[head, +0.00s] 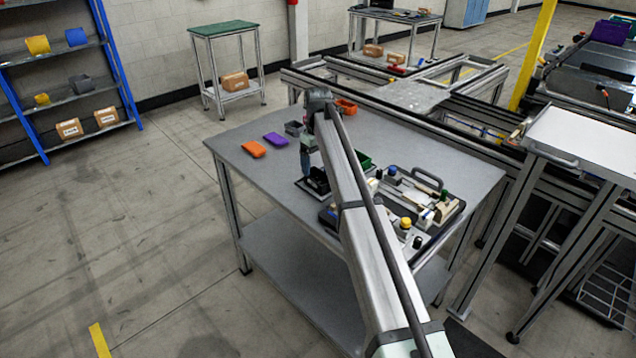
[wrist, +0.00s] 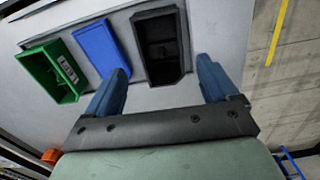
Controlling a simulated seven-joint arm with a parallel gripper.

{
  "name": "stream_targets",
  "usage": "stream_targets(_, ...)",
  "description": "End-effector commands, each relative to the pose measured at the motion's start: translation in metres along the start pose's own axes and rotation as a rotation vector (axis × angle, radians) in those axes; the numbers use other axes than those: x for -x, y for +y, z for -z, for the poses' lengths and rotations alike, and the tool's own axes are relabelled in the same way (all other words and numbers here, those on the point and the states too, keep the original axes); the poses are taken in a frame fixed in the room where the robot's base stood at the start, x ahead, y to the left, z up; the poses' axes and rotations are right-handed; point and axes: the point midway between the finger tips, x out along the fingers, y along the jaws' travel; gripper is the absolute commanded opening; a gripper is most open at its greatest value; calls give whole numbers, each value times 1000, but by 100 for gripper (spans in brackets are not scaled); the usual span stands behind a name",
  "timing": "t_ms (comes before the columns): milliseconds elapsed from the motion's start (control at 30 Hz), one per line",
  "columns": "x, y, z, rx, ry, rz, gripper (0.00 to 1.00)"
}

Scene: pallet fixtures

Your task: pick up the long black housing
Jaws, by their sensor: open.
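The long black housing (wrist: 160,25) is an open-topped box in the upper middle of the wrist view. It also shows partly behind my arm in the head view (head: 318,183). My gripper (wrist: 162,66) is open, with its two blue fingers apart. In the wrist view the near end of the housing appears between the fingertips, with a gap on each side. I see no contact, and the height between fingers and housing is hard to judge.
A blue housing (wrist: 103,53) and a green open box (wrist: 48,74) stand beside the black one. In the head view, orange (head: 254,149) and purple (head: 276,139) pieces lie on the grey table (head: 245,180). A crowded dark tray (head: 452,216) sits right of my arm.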

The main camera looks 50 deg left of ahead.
Motion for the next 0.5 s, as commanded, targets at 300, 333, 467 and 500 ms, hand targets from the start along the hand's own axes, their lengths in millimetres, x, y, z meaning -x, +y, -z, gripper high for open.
stream_targets(300,-27,-3,-4,0,-1,0,87)
stream_targets(333,-30,-4,-5,0,-1,1,87)
stream_targets(467,-47,-3,-4,0,0,0,87)
stream_targets(500,-50,-3,-4,0,0,0,87)
